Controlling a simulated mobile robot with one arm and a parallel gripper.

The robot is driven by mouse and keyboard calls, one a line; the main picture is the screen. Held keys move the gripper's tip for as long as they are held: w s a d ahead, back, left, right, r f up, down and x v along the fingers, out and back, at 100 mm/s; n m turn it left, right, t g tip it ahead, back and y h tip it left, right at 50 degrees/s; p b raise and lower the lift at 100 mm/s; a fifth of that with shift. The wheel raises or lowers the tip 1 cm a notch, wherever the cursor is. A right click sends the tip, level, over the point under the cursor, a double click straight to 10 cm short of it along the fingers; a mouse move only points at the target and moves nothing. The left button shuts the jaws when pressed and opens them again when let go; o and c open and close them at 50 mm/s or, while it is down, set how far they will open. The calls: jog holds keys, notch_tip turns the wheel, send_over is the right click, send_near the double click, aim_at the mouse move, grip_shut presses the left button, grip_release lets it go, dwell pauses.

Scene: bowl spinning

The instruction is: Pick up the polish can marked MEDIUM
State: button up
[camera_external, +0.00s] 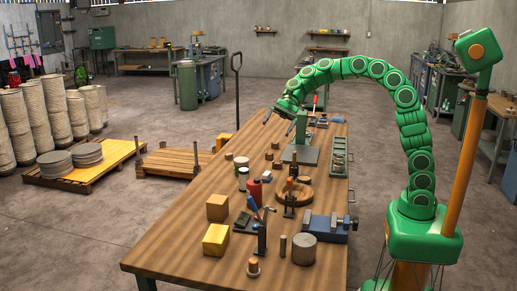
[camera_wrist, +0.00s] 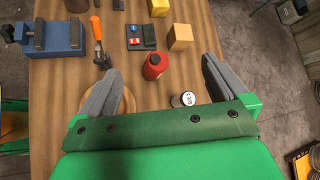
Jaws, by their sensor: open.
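My gripper (camera_external: 279,122) is open and empty, raised above the far part of the workbench. In the wrist view its two grey fingers (camera_wrist: 160,72) spread wide over the bench. A small can with a white, dark-marked top (camera_wrist: 188,99) stands between the fingers, close to the right one; its marking is too small to read. A dark can with a pale top (camera_external: 243,178) in the external view looks like the same one. A red can (camera_wrist: 154,66) stands farther ahead between the fingertips; it also shows in the external view (camera_external: 254,190). I cannot tell which can says MEDIUM.
On the workbench (camera_external: 175,250) stand a tan block (camera_external: 217,206), a yellow block (camera_external: 215,240), a blue vise (camera_external: 330,226), a round wooden disc (camera_external: 294,197) and a green stand (camera_external: 299,155).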

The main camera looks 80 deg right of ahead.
jog(key=w+d+f+m+t, duration=0.3)
jog(key=w+d+m, duration=0.2)
jog(key=w+d, duration=0.45)
jog(key=w+d+f+m+t, duration=0.35)
jog(key=w+d+m, duration=0.25)
jog(key=d, duration=0.6)
send_near(235, 170)
jog(key=shift+s+d+r+g+h, duration=0.35)
jog(key=shift+s+d+r, duration=0.25)
jog(key=shift+r, duration=0.2)
jog(key=shift+a+f, duration=0.15)
jog(key=shift+f, duration=0.1)
jog(key=shift+x, duration=1.15)
jog(key=shift+w+x, duration=0.25)
jog(key=shift+x, duration=2.4)
jog(key=shift+r, duration=0.15)
jog(key=c, duration=1)
